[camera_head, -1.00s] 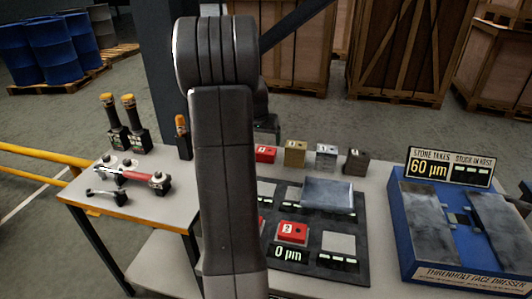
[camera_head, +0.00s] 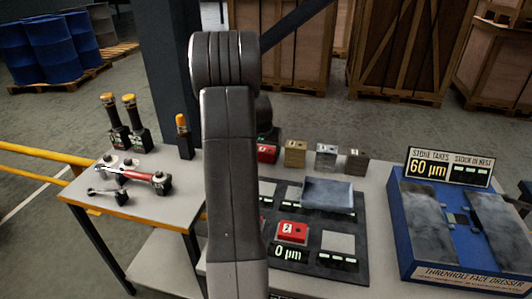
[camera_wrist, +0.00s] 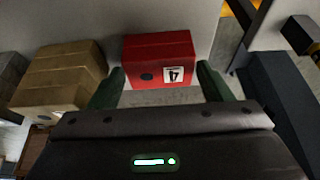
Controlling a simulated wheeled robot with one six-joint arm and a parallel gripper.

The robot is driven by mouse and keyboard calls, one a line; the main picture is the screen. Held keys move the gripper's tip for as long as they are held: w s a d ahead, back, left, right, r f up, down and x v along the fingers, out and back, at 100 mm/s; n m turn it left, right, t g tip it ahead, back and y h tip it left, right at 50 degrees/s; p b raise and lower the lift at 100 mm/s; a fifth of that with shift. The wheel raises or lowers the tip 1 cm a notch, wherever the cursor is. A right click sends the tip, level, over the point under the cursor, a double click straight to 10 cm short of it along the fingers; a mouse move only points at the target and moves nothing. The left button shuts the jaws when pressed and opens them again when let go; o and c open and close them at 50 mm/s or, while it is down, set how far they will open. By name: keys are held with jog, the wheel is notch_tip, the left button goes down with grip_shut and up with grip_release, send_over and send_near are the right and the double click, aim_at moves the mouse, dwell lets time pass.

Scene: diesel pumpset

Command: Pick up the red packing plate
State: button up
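One red block (camera_head: 267,153) stands at the left end of the back row on the table. In the wrist view the red block (camera_wrist: 158,58) has a white label, perhaps a 4, and a dark round spot. A second red block (camera_head: 293,232), marked 2, lies on the dark mat. My gripper (camera_wrist: 161,85) is open in the wrist view, with a green finger to each side of the near end of the back-row red block. In the head view my arm hides the fingers.
A tan block (camera_head: 295,153), a silver block (camera_head: 327,156) and a dark brown block (camera_head: 357,161) stand right of the back-row red block. A grey tray (camera_head: 327,195) sits on the mat. The blue face dresser (camera_head: 405,230) is at right; a dark post (camera_head: 172,75) rises behind.

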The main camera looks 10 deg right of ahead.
aim_at(266, 151)
jog(key=c, duration=0.9)
notch_tip(266, 151, up, 10)
jog(key=shift+r, duration=0.1)
